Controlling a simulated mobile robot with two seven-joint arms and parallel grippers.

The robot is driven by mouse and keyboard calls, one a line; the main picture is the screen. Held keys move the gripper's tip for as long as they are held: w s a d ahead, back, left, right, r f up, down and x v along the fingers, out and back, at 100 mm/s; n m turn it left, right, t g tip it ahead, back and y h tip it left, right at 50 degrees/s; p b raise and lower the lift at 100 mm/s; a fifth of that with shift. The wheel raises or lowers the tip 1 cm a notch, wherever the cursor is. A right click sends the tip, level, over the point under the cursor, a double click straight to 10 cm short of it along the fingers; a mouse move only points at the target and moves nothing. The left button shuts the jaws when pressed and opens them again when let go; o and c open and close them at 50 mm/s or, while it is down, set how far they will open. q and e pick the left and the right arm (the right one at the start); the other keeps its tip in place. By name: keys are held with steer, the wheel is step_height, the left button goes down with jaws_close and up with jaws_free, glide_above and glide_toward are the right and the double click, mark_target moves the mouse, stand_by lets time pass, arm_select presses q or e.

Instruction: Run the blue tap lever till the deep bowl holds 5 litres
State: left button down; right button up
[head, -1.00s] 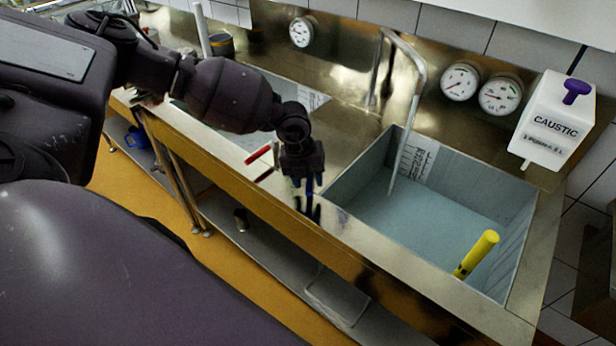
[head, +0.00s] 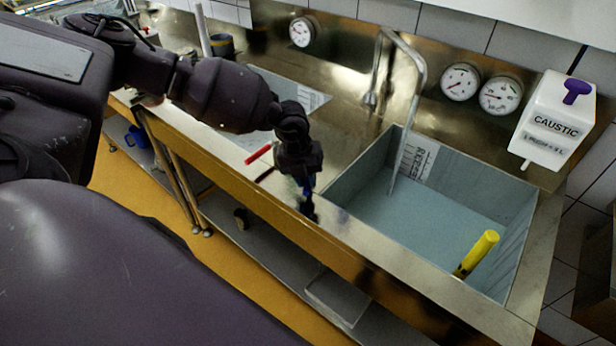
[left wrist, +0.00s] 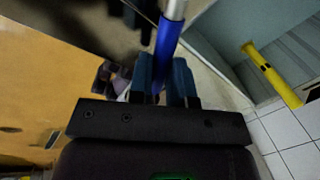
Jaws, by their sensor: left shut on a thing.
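The blue tap lever (head: 307,186) is at the front rim of the sink counter, mostly hidden by my left gripper (head: 309,205) in the head view. In the left wrist view the blue lever (left wrist: 167,42) runs between the gripper's fingers (left wrist: 163,78), which are shut on it. The deep bowl (head: 345,190) is the right-hand basin, with pale blue-grey liquid across it and a scale (head: 415,160) on its back wall. A thin pale column (head: 402,150) runs from the spout (head: 420,65) to the liquid; I cannot tell whether it is water. The scale's figures are unreadable.
A red lever (head: 258,153) lies left of my gripper, by another basin (head: 300,97). A yellow stick (head: 476,254) leans in the deep bowl. A caustic dispenser (head: 553,120) and gauges (head: 460,82) are on the back wall. A shelf (head: 270,255) runs below the counter.

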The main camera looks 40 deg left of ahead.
arm_select(q)
steer(key=shift+s+a+m, duration=0.15)
steer(key=shift+a+m, duration=0.3)
steer(key=shift+m, duration=0.15)
steer(key=shift+s+a+m, duration=0.15)
steer(key=shift+a+m, duration=0.3)
steer(key=shift+m, duration=0.35)
steer(key=shift+a+m+g+b, duration=0.25)
steer(key=shift+a+m, duration=0.35)
steer(key=shift+m, duration=0.35)
steer(key=shift+a+m+g+b, duration=0.1)
steer(key=shift+a+m+g, duration=0.25)
steer(key=shift+a+m, duration=0.45)
arm_select(e)
steer(key=shift+w+f, duration=0.2)
arm_select(q)
steer(key=shift+d, duration=0.15)
arm_select(e)
steer(key=shift+s+f, duration=0.15)
steer(key=shift+s, duration=0.05)
arm_select(q)
steer(key=shift+m, duration=0.25)
steer(key=c, duration=1.1)
jaws_free()
steer(key=shift+o, duration=0.2)
arm_select(e)
steer(key=shift+s+f, duration=0.15)
steer(key=shift+s, duration=0.1)
